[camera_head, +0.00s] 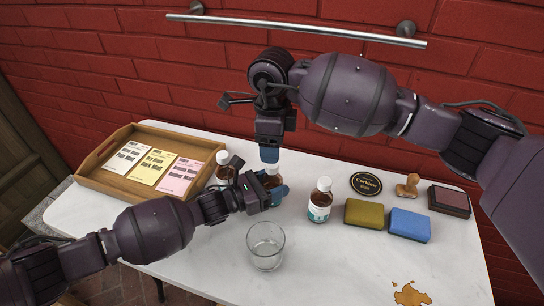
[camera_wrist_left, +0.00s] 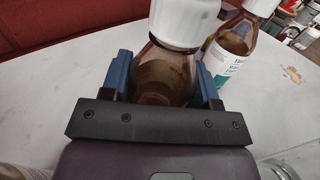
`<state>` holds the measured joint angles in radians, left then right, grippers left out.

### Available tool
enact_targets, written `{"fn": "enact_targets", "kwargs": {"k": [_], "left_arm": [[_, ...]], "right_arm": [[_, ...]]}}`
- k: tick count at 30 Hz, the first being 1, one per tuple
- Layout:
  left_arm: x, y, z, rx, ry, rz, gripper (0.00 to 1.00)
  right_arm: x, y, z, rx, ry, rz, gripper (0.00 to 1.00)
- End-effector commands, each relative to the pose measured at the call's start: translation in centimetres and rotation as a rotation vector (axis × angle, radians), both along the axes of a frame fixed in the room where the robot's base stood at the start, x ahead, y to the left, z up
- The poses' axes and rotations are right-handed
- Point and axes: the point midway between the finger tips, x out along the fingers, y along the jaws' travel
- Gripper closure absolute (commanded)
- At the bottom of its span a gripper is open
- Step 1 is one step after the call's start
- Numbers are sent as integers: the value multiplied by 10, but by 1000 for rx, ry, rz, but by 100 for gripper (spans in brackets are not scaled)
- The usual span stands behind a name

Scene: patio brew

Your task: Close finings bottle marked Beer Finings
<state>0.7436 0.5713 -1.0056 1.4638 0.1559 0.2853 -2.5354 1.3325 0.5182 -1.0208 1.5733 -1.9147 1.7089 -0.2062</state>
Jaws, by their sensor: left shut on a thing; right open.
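A brown bottle (camera_head: 272,181) with a white top stands upright between the blue fingers of my left gripper (camera_head: 275,191), which is shut on it. In the left wrist view this bottle (camera_wrist_left: 165,72) shows brown glass below a white cap (camera_wrist_left: 185,20); its label is out of sight. My right gripper (camera_head: 269,154) is open, pointing down right over the top of this bottle and hiding part of it. I cannot tell whether its fingers touch the cap. Another brown bottle (camera_head: 320,201) with a white cap and white-teal label stands to the right. No bottle name is readable.
A third white-capped bottle (camera_head: 222,158) stands left, beside a wooden tray (camera_head: 118,190) with sachets. A clear glass (camera_head: 265,245) stands in front. Yellow (camera_head: 364,213) and blue (camera_head: 409,225) sponges, a round black coaster (camera_head: 366,183), a wooden stamp (camera_head: 407,185) and an ink pad (camera_head: 449,200) lie right.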

Motion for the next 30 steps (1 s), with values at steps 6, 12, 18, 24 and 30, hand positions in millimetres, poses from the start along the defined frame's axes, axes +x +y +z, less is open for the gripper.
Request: {"fn": "enact_targets", "kwargs": {"k": [6, 12, 18, 24, 30], "left_arm": [[0, 0, 0, 0, 0, 0, 100], [0, 0, 0, 0, 0, 0, 100], [0, 0, 0, -1, 0, 0, 100], [0, 0, 0, -1, 0, 0, 40], [0, 0, 0, 0, 0, 0, 15]], "right_arm": [[1, 0, 39, 1, -3, -1, 38], [0, 0, 57, 0, 0, 0, 38], [0, 0, 60, 0, 1, -1, 38], [0, 0, 60, 0, 1, -1, 38], [0, 0, 60, 0, 1, -1, 38]]}}
